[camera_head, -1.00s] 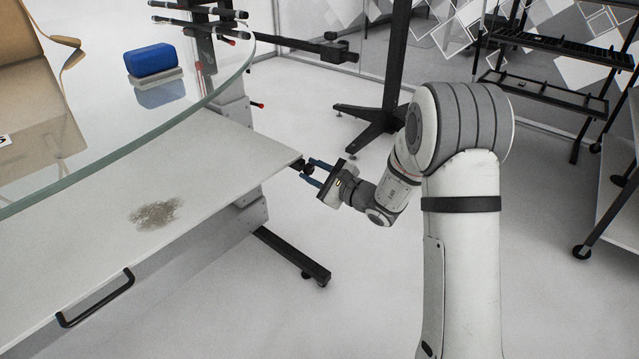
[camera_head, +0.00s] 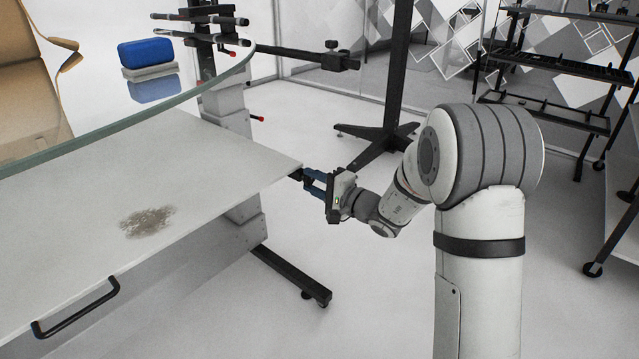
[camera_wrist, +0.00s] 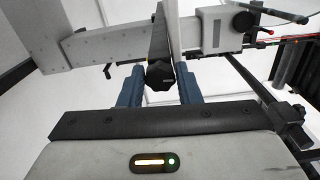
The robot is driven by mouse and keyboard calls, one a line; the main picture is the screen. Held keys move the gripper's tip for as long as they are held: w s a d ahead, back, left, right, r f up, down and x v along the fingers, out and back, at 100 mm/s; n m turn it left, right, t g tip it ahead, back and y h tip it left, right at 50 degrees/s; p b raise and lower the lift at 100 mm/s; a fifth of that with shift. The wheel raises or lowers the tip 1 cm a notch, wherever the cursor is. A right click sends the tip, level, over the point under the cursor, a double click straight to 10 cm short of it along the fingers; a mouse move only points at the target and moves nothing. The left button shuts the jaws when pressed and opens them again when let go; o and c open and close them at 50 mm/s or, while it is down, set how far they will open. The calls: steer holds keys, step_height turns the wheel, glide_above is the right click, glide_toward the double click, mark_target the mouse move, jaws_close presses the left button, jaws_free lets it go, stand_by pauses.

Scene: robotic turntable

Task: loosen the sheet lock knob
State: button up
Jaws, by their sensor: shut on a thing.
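The sheet lock knob (camera_wrist: 159,75) is a small black lobed knob. It sits at the end of a dark bar in the wrist view. In the head view the knob (camera_head: 296,174) shows only as a small dark spot at the right corner of the pale grey sheet (camera_head: 215,165). My gripper (camera_head: 309,180) is shut on the knob, coming from the right. In the wrist view its blue fingers stand on both sides of the knob. The far side of the knob is hidden.
A glass tabletop (camera_head: 125,120) overhangs the sheet, carrying a blue block (camera_head: 146,53) and a cardboard box (camera_head: 30,100). A black stand (camera_head: 385,140) is behind my gripper. A dark floor leg (camera_head: 290,275) lies below.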

steer(key=shift+a+n, duration=0.15)
steer(key=shift+n, duration=0.45)
steer(key=o, duration=0.9)
steer(key=shift+o, duration=0.2)
steer(key=p+v, duration=0.2)
steer(key=v, duration=0.6)
